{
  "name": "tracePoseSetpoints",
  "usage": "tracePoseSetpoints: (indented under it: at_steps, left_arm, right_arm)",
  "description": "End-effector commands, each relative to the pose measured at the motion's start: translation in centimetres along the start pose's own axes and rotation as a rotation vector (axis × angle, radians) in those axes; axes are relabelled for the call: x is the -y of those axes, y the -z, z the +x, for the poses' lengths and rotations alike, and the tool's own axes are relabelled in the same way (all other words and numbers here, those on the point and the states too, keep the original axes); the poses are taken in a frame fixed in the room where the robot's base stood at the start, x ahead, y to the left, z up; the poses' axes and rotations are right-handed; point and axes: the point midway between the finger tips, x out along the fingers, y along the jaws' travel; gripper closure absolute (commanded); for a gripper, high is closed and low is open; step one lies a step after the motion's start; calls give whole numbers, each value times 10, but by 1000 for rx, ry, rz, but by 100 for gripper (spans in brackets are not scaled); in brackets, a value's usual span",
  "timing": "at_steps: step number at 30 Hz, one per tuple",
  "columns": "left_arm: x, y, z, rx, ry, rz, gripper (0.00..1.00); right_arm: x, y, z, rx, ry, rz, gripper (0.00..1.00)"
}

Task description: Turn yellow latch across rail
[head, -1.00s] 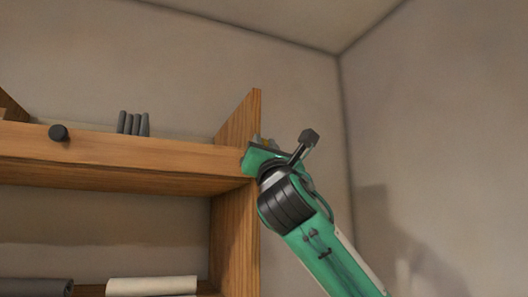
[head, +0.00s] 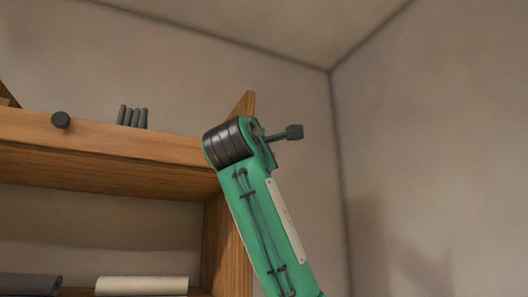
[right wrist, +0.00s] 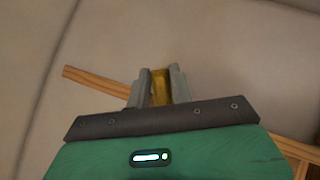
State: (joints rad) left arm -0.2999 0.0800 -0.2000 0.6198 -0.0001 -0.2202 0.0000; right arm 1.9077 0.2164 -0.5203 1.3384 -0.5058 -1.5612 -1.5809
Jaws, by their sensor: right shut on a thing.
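In the right wrist view the yellow latch (right wrist: 160,88) sits between the two grey fingers of my right gripper (right wrist: 158,87), which is shut on it. In the head view the latch and the fingers are hidden behind my green right arm, whose wrist covers the right end of the wooden shelf front. A wooden strip (right wrist: 95,80) passes beside the fingers in the wrist view; I cannot tell whether it is the rail or how the latch lies against it. My left gripper is in neither view.
The wooden shelf (head: 100,137) has a dark round knob (head: 60,120) on its front. Several dark grey upright pieces (head: 132,117) stand on top. Below are a cream roll (head: 140,286) and a dark roll (head: 28,286). Open space lies right of the shelf, before bare walls.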

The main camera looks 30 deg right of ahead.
Motion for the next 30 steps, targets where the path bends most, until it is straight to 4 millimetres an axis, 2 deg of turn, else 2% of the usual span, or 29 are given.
tracePoseSetpoints:
  at_steps: [15, 30]
  left_arm:
    - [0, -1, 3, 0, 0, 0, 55]
    - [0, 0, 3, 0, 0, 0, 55]
  right_arm:
    - [8, 2, -1, -2, 268, 266, 100]
    - [11, 2, -2, -1, 332, 332, 100]
